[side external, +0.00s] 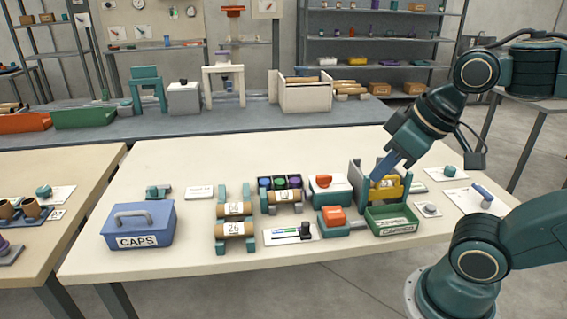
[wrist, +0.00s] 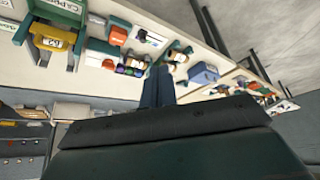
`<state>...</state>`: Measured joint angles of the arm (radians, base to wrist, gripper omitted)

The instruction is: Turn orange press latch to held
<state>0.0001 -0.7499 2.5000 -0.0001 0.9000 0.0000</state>
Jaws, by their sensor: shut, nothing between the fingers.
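Two orange parts show, and I cannot tell for sure which is the press latch. One is an orange knob (side external: 324,181) on top of a white box (side external: 330,193). The other is an orange block (side external: 333,215) on a low teal base (side external: 345,229), in front of that box. In the wrist view the orange block (wrist: 118,36) and the orange knob (wrist: 108,64) both lie left of my fingers. My gripper (side external: 383,172) is shut and empty, with blue fingers pointing down beside the yellow part (side external: 388,188) of a teal stand. The fingers (wrist: 158,75) touch neither orange part.
A green bin (side external: 392,222) stands in front of the teal stand. Left are a tray with coloured caps (side external: 280,183), labelled rolls on teal cradles (side external: 236,229) and a blue CAPS box (side external: 138,226).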

